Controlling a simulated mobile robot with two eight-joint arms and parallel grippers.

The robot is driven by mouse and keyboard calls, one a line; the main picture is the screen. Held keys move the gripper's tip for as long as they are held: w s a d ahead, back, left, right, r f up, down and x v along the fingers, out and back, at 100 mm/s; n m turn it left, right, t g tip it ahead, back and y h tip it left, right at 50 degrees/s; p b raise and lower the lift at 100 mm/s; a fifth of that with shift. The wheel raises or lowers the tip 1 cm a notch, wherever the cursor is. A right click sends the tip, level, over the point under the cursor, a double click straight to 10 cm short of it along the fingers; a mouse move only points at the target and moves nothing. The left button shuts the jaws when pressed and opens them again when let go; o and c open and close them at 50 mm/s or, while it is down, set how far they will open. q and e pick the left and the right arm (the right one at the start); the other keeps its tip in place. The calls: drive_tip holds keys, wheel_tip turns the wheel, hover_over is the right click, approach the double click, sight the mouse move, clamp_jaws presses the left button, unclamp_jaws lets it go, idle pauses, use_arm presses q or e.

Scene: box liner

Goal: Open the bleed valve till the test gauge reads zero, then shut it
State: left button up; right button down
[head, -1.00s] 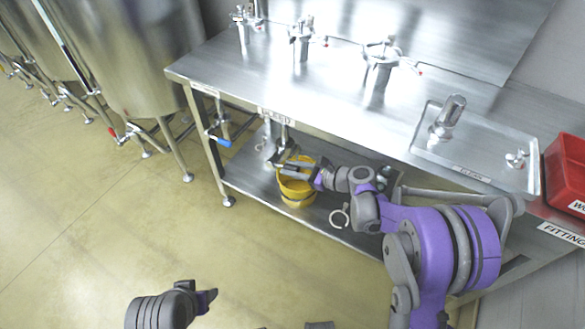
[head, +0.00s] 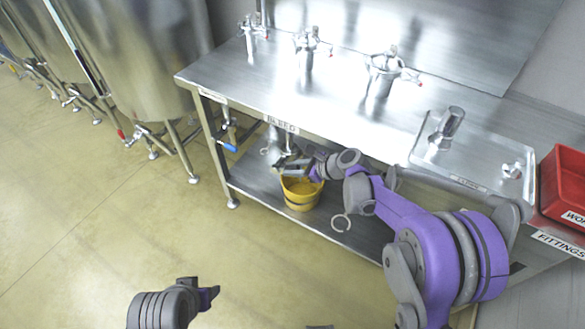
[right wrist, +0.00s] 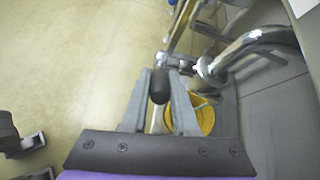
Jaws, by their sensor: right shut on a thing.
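The bleed valve hangs under the front edge of the steel bench, below the BLEED label (head: 281,123). In the right wrist view its black-tipped handle (right wrist: 159,87) stands between the fingers of my right gripper (right wrist: 160,92), which is shut on it. My right gripper also shows in the head view (head: 284,168), just above a yellow bucket (head: 301,196). The valve is largely hidden there. My left gripper (head: 208,297) is low in the head view, far from the bench; its jaws are unclear. I cannot make out a gauge reading.
Clamped metal fittings (head: 384,74) stand along the bench top (head: 340,105). A blue-handled valve (head: 229,147) hangs at the left. A tray (head: 465,165) and red bin (head: 566,180) are at the right. The floor at left is clear.

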drive_tip(key=c, duration=0.7)
unclamp_jaws()
drive_tip(key=s+d+r, duration=0.1)
drive_tip(key=s+d, duration=0.2)
drive_tip(key=d, duration=0.1)
drive_tip(key=s+d+r, duration=0.1)
drive_tip(key=s+d, duration=0.2)
drive_tip(key=d, duration=0.1)
drive_tip(key=s+d+r+p, duration=0.1)
drive_tip(key=s+d, duration=0.2)
drive_tip(key=d, duration=0.2)
drive_tip(key=shift+s, duration=0.25)
